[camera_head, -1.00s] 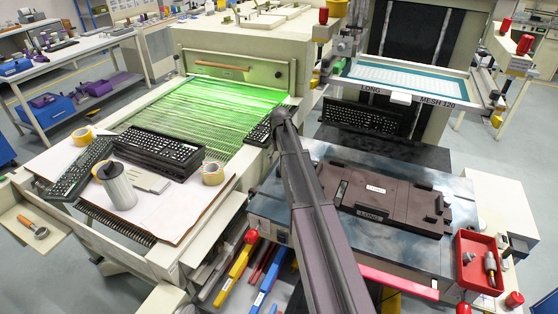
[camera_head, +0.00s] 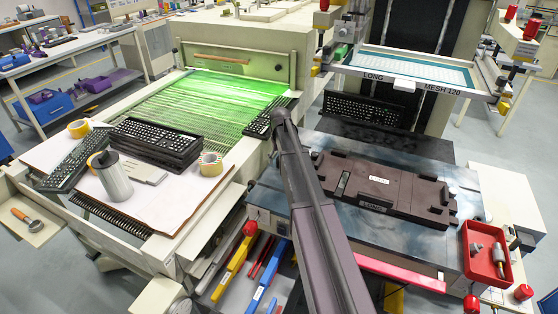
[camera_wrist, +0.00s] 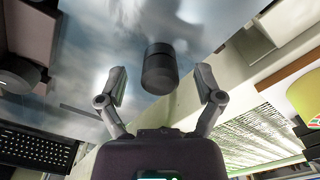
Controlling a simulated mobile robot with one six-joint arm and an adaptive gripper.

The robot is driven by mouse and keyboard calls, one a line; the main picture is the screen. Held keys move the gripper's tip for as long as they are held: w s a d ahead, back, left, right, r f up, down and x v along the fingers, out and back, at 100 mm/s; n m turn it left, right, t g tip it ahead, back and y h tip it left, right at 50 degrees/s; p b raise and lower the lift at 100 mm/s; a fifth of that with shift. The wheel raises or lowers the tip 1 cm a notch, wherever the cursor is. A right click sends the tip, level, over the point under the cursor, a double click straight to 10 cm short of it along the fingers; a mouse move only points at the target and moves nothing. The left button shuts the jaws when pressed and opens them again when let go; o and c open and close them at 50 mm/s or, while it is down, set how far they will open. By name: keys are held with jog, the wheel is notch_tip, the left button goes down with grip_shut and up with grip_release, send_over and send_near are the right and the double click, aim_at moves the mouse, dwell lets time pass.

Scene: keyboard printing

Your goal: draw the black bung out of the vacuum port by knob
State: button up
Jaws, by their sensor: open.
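The black bung (camera_wrist: 159,68) shows in the wrist view as a short dark cylinder with a ring line around it, standing against the shiny blue-grey table top. My gripper (camera_wrist: 161,82) is open, with one finger on each side of the bung and a visible gap on both sides. I cannot tell how far the fingertips reach along the knob. The vacuum port under the bung is hidden. In the head view my arm covers the gripper and the bung.
A brown jig (camera_head: 385,187) lies on the blue-grey table (camera_head: 330,228). A red tray (camera_head: 487,252) with small parts sits at its right. A dark round part (camera_wrist: 17,73) shows at the wrist view's left. Keyboards (camera_head: 155,145) lie on the bench left of my arm.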

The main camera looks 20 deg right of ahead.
grip_shut()
dwell(0.5)
jog(key=shift+r, duration=0.1)
jog(key=shift+r+p, duration=1.4)
jog(key=shift+p, duration=0.1)
jog(key=shift+r+p, duration=2)
